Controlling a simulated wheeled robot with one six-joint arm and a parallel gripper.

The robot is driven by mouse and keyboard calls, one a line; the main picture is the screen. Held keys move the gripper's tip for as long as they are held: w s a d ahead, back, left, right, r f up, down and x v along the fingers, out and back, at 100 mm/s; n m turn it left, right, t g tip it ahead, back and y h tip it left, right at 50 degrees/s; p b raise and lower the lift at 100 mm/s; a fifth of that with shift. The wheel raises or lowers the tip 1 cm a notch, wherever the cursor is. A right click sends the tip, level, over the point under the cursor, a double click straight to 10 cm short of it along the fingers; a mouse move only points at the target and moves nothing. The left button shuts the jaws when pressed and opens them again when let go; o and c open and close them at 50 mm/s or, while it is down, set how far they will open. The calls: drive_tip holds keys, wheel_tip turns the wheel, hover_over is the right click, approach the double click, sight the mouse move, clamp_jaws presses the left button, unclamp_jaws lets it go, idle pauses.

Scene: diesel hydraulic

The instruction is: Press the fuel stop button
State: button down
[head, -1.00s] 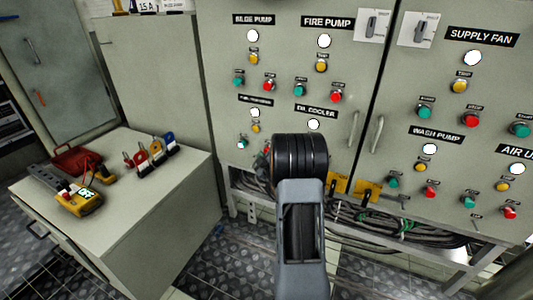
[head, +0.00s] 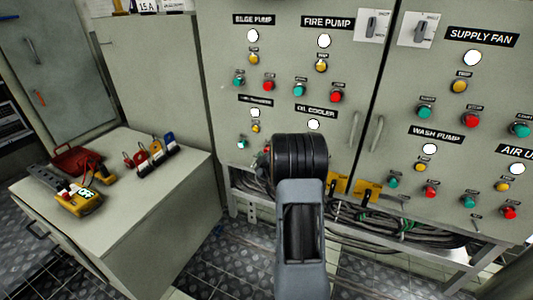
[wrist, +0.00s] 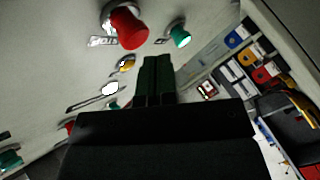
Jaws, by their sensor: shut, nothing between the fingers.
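The control panel carries a button group under a small label (head: 255,101) in the head view, too blurred to read surely. The group has a white lamp (head: 254,113), a yellow button (head: 255,128) and a green button (head: 242,142). Its red button is largely hidden by my arm. In the wrist view, a large red button (wrist: 128,28) stands out near the top, with a green button (wrist: 180,38) to its right. My gripper (wrist: 157,62) is shut and empty, its tips below and right of the red button in the picture, with no visible contact.
The head view shows similar groups with lamps and buttons, labelled fire pump (head: 326,23), oil cooler (head: 316,109) and wash pump (head: 436,134). A cabinet (head: 150,215) with tools on top stands at left. Cables (head: 400,232) hang under the panel.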

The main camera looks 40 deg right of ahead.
drive_tip(key=shift+w+d+f, duration=0.1)
drive_tip(key=shift+w+d, duration=0.05)
drive_tip(key=shift+d, duration=0.05)
idle(0.5)
drive_tip(key=shift+d+b, duration=0.15)
drive_tip(key=shift+b, duration=0.2)
drive_tip(key=shift+w+d, duration=0.3)
drive_tip(key=shift+d, duration=0.15)
idle(0.7)
drive_tip(key=shift+a+b, duration=0.15)
drive_tip(key=shift+b, duration=0.15)
drive_tip(key=shift+s+a+b, duration=0.3)
drive_tip(key=shift+s+a, duration=0.15)
drive_tip(key=shift+a, duration=0.2)
drive_tip(key=s+a+b, duration=0.1)
drive_tip(key=a, duration=0.1)
drive_tip(key=s+a, duration=0.1)
drive_tip(key=a, duration=0.1)
drive_tip(key=shift+s+a+b, duration=0.2)
drive_tip(key=shift+b, duration=0.15)
idle(0.9)
